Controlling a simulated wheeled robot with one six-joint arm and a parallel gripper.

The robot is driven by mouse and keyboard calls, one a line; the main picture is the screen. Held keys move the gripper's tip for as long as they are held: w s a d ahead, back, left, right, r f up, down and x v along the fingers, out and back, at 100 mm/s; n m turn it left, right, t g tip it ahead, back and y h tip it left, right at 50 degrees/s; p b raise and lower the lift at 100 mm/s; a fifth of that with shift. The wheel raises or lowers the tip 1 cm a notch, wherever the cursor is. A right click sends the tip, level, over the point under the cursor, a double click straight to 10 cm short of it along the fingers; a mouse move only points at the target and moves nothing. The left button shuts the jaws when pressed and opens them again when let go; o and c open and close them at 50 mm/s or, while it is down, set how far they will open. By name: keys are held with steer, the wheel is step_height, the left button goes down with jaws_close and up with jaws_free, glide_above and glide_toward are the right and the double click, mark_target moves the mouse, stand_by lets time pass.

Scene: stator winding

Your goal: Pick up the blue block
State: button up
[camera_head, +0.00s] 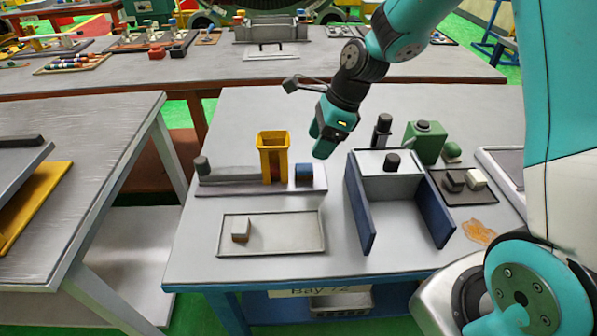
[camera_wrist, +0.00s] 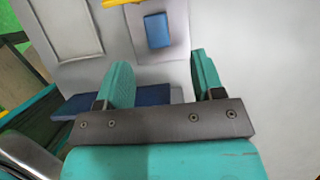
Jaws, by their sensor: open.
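The blue block (camera_head: 304,173) sits on a grey base plate (camera_head: 232,190), just right of a yellow open-topped holder (camera_head: 259,160). In the wrist view the blue block (camera_wrist: 157,31) lies beyond my fingertips, roughly in line with the gap between them. My gripper (camera_head: 320,148) is open and empty, above the table to the right of the block and apart from it. In the wrist view my gripper (camera_wrist: 160,78) shows two teal fingers spread wide with nothing between them.
A blue-walled box (camera_head: 360,205) stands right of the block. A dark grey cylinder (camera_head: 202,166) stands at the plate's left end. A green container (camera_head: 425,142) is at the back right. The table's back left is clear.

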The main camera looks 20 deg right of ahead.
mark_target(305, 165)
steer(key=x, duration=0.7)
steer(key=shift+a+f+p, duration=0.15)
steer(key=shift+f+p, duration=0.2)
steer(key=shift+c, duration=0.3)
steer(key=c, duration=0.9)
